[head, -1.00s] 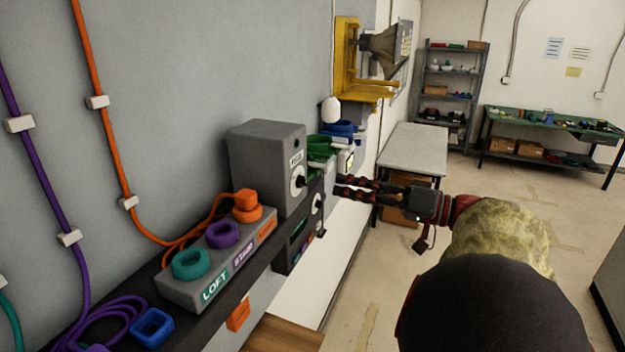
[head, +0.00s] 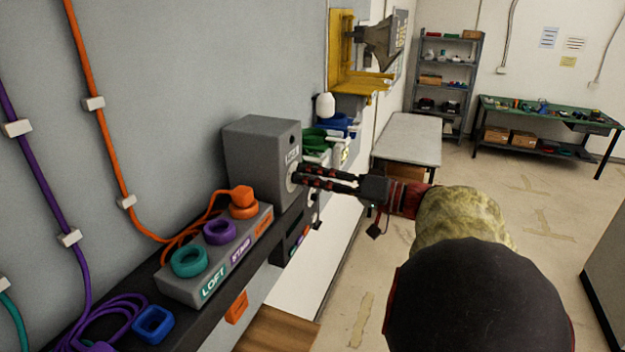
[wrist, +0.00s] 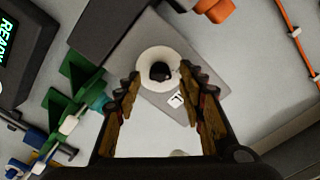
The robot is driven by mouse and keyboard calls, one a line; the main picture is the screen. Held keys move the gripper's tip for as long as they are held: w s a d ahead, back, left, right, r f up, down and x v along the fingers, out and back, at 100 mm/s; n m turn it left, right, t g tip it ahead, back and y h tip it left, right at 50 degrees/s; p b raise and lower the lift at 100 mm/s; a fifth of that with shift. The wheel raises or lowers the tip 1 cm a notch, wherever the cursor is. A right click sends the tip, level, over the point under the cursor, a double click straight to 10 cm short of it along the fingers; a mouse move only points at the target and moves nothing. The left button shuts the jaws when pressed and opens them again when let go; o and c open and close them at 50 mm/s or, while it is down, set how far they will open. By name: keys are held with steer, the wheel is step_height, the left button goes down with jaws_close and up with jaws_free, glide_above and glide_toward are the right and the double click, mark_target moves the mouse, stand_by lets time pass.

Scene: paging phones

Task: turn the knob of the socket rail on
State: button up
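The socket rail (head: 182,287) is a long grey block on the dark shelf in the head view, with teal, purple and orange round sockets and labels such as LOFT. A grey box (head: 262,150) stands at its far end. In the wrist view a dark knob (wrist: 160,71) sits on a white round dial (wrist: 172,56) on a grey face. My gripper (head: 299,178) reaches in from the right at the box's dial, partly hiding it. In the wrist view its fingers (wrist: 158,88) are open, with the knob just ahead between the tips. Contact is not visible.
An orange plug (head: 236,195) with a cable sits on the orange socket. A yellow bracket (head: 342,60) juts from the wall. Open floor lies to the right.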

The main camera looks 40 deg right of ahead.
steer(key=shift+c, duration=1.2)
jaws_close()
steer(key=shift+m, duration=0.5)
steer(key=m+p, duration=0.4)
steer(key=m, duration=1.2)
steer(key=shift+f+m+p, duration=0.15)
steer(key=shift+m+p, duration=0.15)
steer(key=shift+m, duration=0.1)
steer(key=shift+f+m, duration=0.1)
steer(key=shift+m, duration=0.2)
steer(key=shift+o, duration=1.7)
jaws_free()
